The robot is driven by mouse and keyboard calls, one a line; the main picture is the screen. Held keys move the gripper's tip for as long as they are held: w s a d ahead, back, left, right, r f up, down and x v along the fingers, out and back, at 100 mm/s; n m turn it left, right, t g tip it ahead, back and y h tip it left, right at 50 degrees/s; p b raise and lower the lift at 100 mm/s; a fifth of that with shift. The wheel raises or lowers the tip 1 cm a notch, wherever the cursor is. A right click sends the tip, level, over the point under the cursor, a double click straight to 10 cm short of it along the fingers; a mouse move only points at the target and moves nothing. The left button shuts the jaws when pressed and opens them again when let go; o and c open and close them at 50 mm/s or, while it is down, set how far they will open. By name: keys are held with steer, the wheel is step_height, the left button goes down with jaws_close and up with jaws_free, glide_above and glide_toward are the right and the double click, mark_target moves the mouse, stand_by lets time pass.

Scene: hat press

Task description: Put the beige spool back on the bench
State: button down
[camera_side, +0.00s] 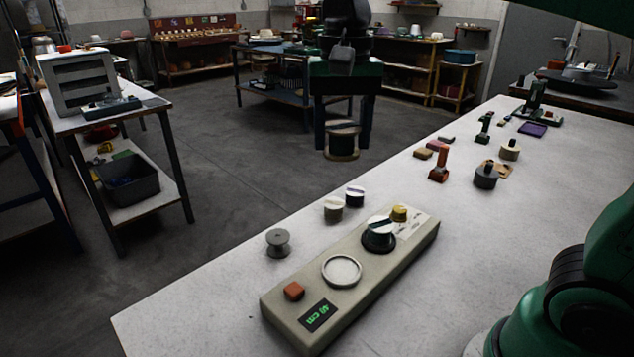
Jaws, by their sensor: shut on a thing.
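My gripper (341,138) hangs near the top middle of the side view with its fingers pointing down. It is shut on a spool (341,155), which has a beige lower flange and a dark middle. The spool is held upright between the fingertips, in the air, and shows against the floor beyond the bench's far edge. The fingers hide part of its sides. The white bench (190,310) fills the foreground and runs to the upper right.
A long beige device (395,262) with a dial, a round dish and a green display lies on the bench. Several tools and blocks lie farther right. The bench's front left is clear.

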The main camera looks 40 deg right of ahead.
steer(key=w+a+n, duration=0.2)
steer(key=w+a, duration=0.2)
steer(key=w, duration=0.4)
steer(key=n, duration=0.2)
glide_above(243, 271)
step_height(243, 271, down, 5)
step_height(243, 271, down, 20)
steer(key=shift+r, duration=0.25)
steer(key=shift+c, duration=1.1)
jaws_free()
steer(key=shift+f, duration=0.15)
